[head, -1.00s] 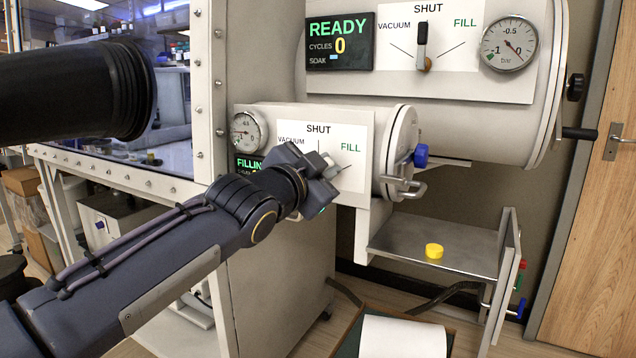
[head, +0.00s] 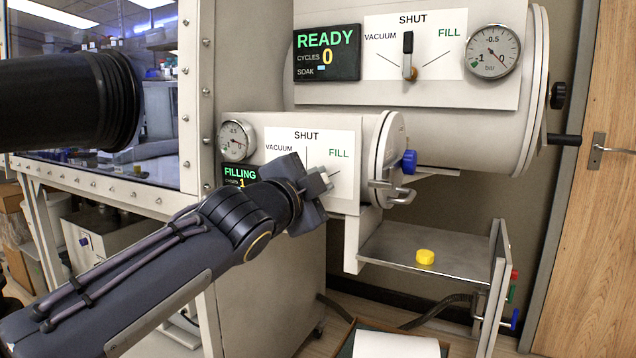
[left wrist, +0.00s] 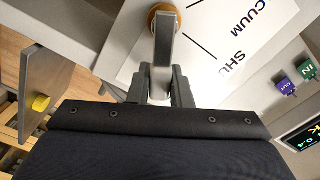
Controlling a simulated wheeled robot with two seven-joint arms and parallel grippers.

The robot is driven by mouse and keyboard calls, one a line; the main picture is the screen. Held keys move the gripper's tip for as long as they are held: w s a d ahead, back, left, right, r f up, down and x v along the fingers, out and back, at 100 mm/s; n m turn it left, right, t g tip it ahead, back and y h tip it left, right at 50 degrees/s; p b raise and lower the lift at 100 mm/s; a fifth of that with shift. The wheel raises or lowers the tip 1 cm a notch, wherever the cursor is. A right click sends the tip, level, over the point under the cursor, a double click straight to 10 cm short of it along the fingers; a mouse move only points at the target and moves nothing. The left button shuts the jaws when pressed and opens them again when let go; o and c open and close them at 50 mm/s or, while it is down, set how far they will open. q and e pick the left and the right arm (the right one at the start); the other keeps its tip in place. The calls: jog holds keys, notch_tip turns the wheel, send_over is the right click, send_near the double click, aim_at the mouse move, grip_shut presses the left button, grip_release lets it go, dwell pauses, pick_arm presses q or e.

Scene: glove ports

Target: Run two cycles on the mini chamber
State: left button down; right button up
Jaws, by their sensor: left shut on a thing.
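The mini chamber (head: 345,120) is the smaller lower cylinder, with a closed round door (head: 386,155) at its right end. Its display (head: 240,174) reads FILLING, with a 1 partly hidden below. Its gauge (head: 237,140) has the needle toward the right. My left gripper (head: 318,184) is at its valve panel (head: 340,185), below the SHUT label and near the FILL side. In the left wrist view the gripper (left wrist: 160,88) is shut on the grey valve lever (left wrist: 164,50), whose pivot is brass. The lever is mostly hidden in the head view. My right gripper is not in view.
The larger chamber (head: 440,120) above reads READY, cycles 0, its lever (head: 408,55) at SHUT. A yellow cap (head: 425,257) sits on the metal shelf (head: 450,250) at right. A black glove port sleeve (head: 70,100) juts in at upper left. A wooden door (head: 590,220) stands far right.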

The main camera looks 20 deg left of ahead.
pick_arm(q)
jog(key=shift+f, duration=0.1)
jog(key=c, duration=1.3)
grip_release()
jog(key=shift+s, duration=0.15)
jog(key=shift+s+a+p, duration=0.15)
jog(key=shift+s+p, duration=0.5)
jog(key=shift+s, duration=1.25)
jog(key=shift+s+a+p, duration=0.15)
jog(key=shift+s+p, duration=0.5)
jog(key=shift+s, duration=1.2)
